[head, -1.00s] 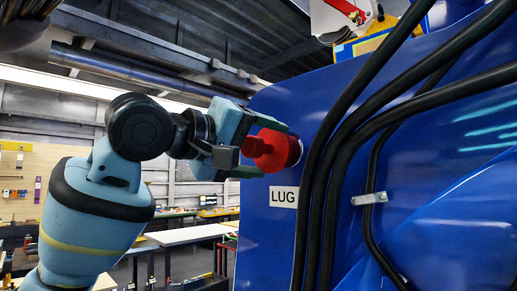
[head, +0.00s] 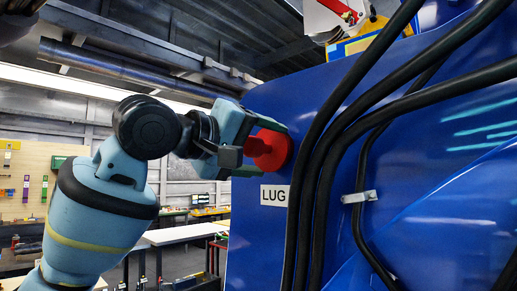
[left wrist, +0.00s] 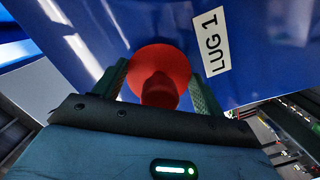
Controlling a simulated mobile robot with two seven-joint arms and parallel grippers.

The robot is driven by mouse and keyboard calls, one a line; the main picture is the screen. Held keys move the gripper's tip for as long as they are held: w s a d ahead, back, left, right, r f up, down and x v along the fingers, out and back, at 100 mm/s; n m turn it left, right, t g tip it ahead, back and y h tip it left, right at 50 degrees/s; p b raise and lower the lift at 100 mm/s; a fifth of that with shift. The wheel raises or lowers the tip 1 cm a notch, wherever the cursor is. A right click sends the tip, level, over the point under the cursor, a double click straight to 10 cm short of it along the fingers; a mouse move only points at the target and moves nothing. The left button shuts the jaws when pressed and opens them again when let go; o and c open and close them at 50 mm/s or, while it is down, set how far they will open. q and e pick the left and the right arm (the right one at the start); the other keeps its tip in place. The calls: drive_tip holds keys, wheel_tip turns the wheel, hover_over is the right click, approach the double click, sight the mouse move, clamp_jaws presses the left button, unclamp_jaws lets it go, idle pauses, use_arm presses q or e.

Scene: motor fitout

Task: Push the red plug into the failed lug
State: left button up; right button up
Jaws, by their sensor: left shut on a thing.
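The red plug (head: 272,151) has a round flange and a narrower grip. My left gripper (head: 262,148) is shut on it, one finger on each side, at the blue panel (head: 262,225). The flange faces the panel and looks close against it; whether it touches or is fully seated I cannot tell. The lug opening is hidden behind the plug. A white label reading LUG (head: 274,195) is just below the plug. In the left wrist view, the plug (left wrist: 160,75) sits between the fingers, and the label reads LUG 1 (left wrist: 216,44). My right gripper is not in view.
Several thick black cables (head: 318,150) run down the panel just right of the plug, close to the fingertips. A metal clip (head: 359,197) holds a thinner cable. Workbenches (head: 180,234) and a tool board stand behind on the left, away from the panel.

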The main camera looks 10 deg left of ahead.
sight(246, 145)
use_arm(q)
drive_tip(key=shift+x, duration=1.05)
drive_tip(key=o, duration=1.2)
drive_tip(key=shift+w, duration=0.15)
drive_tip(key=shift+c, duration=0.2)
drive_tip(key=shift+a, duration=0.1)
drive_tip(key=v, duration=0.7)
drive_tip(key=shift+s+a+r, duration=0.15)
drive_tip(key=shift+s+a, duration=0.05)
drive_tip(key=shift+s, duration=0.15)
